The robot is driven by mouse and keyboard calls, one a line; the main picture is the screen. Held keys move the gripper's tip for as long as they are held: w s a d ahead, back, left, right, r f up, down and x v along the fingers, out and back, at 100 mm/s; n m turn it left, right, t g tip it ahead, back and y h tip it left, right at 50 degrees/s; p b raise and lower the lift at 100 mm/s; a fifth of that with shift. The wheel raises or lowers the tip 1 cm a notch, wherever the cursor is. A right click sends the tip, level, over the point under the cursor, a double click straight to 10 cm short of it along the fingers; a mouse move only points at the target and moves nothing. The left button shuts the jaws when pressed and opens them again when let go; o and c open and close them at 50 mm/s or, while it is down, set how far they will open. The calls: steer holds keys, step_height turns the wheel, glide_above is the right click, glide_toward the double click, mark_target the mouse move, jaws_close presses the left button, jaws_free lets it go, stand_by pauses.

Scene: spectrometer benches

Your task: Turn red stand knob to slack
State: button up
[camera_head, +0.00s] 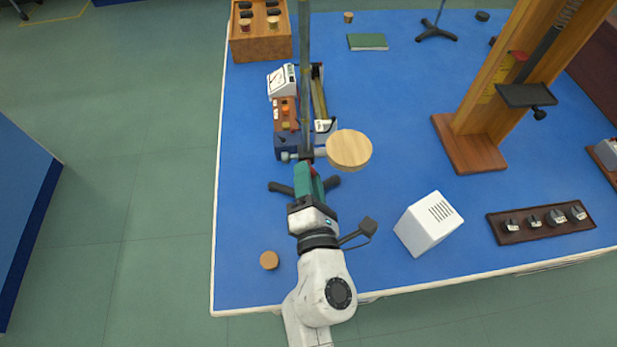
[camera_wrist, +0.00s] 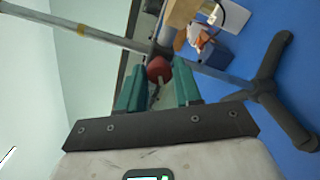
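The stand has a grey upright rod (camera_head: 304,70), a dark tripod base (camera_head: 281,188) and a round wooden plate (camera_head: 349,147) on a side arm. In the wrist view the red knob (camera_wrist: 158,68) sits at the rod (camera_wrist: 92,27), with a dark base leg (camera_wrist: 281,115) to the right. My gripper (camera_head: 307,172) has green fingers and points at the stand from the front. In the wrist view my gripper (camera_wrist: 158,72) is open, with the knob between its fingertips. A gap shows between the knob and the lower fingers; contact at the tips cannot be told.
On the blue table (camera_head: 400,100), a white box (camera_head: 428,223) and a tray of weights (camera_head: 541,222) stand to the right. A wooden disc (camera_head: 269,260) lies front left. A meter (camera_head: 282,80) and a wooden tower (camera_head: 500,90) stand farther back.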

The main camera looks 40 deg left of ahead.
steer(key=o, duration=0.3)
steer(key=p+v, duration=0.1)
steer(key=v, duration=0.9)
steer(key=shift+s+d, duration=0.25)
steer(key=shift+s, duration=0.1)
